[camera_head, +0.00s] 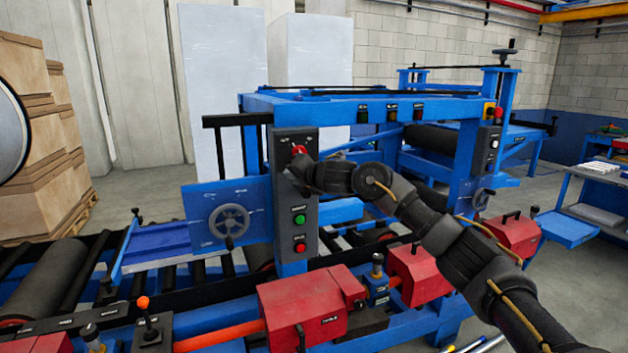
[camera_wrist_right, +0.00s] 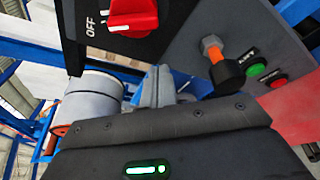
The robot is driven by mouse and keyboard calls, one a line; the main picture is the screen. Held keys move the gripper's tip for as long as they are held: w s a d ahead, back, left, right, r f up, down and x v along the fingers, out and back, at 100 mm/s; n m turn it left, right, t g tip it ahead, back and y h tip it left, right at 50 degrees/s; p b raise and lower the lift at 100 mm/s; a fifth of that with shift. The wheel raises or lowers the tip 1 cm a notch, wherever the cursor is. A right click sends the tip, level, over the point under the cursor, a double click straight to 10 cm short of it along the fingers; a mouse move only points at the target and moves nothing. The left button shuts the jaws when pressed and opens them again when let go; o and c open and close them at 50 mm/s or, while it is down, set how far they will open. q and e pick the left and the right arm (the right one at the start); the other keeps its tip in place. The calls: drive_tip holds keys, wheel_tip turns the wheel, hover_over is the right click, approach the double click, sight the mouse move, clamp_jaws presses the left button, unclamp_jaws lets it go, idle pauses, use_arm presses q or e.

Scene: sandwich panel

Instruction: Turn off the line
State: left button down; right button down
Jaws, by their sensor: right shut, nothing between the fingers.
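The grey control panel (camera_head: 298,190) stands upright on the blue machine. A red rotary switch (camera_head: 299,150) sits at its top; a green button (camera_head: 299,219) and a red button (camera_head: 300,248) are below. The switch shows close up in the right wrist view (camera_wrist_right: 132,15), cut by the top edge, beside the word OFF. I cannot tell its setting. My right gripper (camera_head: 297,172) is shut and empty, in front of the panel just below the switch. Its grey fingertips (camera_wrist_right: 158,86) show in the wrist view, apart from the switch. My left gripper is not in view.
A blue plate with a handwheel (camera_head: 230,221) is left of the panel. Red boxes (camera_head: 312,308) and an orange-knobbed lever (camera_head: 143,304) are in front. A second panel (camera_head: 488,150) stands at right. Stacked cartons (camera_head: 35,140) are far left.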

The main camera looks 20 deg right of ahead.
drive_tip(key=b+v, duration=0.3)
drive_tip(key=v, duration=0.7)
drive_tip(key=shift+d, duration=0.3)
drive_tip(key=shift+w+f, duration=0.15)
